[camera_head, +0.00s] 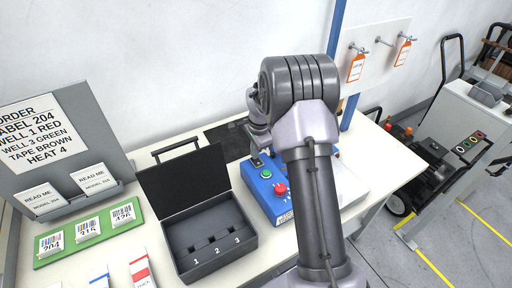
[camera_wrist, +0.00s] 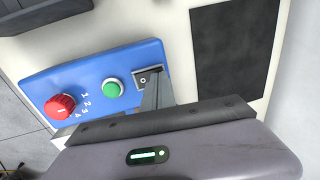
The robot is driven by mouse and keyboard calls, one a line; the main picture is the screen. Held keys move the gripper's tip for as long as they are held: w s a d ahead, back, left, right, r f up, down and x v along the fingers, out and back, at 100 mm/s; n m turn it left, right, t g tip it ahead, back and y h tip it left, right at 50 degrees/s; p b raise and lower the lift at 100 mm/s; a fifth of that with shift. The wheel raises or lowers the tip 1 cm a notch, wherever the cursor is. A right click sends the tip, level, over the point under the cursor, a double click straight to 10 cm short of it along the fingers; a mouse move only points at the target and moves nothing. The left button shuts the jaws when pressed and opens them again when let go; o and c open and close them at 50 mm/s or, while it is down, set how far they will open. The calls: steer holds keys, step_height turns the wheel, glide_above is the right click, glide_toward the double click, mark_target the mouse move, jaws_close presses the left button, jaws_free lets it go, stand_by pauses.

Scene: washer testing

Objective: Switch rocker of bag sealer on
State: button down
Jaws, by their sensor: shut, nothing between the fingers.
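The blue bag sealer (camera_head: 262,200) sits on the table right of the black box. Its panel, also in the wrist view (camera_wrist: 50,85), carries a red knob (camera_wrist: 60,106) with numbers beside it, a green button (camera_wrist: 112,88) and a small dark rocker (camera_wrist: 143,80) with an O mark. My gripper (camera_wrist: 155,80) is shut and empty, its fingertips at the rocker's right part, hiding some of it. I cannot tell whether they touch it. In the head view my arm covers the sealer's right side.
An open black box (camera_head: 215,255) with numbered wells stands left of the sealer. A green tray (camera_head: 75,248) of labels and an order board (camera_head: 50,135) are farther left. A black mat (camera_wrist: 235,50) lies beside the sealer. Orange tags (camera_head: 356,68) hang behind.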

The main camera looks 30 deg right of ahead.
steer(key=shift+f, duration=0.15)
steer(key=shift+w+f, duration=0.15)
steer(key=shift+f, duration=0.2)
steer(key=shift+s, duration=0.3)
steer(key=shift+s+r+b, duration=0.2)
steer(key=shift+s+b, duration=0.15)
steer(key=shift+s, duration=0.25)
steer(key=shift+w, duration=0.1)
steer(key=shift+r, duration=0.1)
step_height(320, 180, up, 14)
steer(key=s+p, duration=0.2)
steer(key=p, duration=0.3)
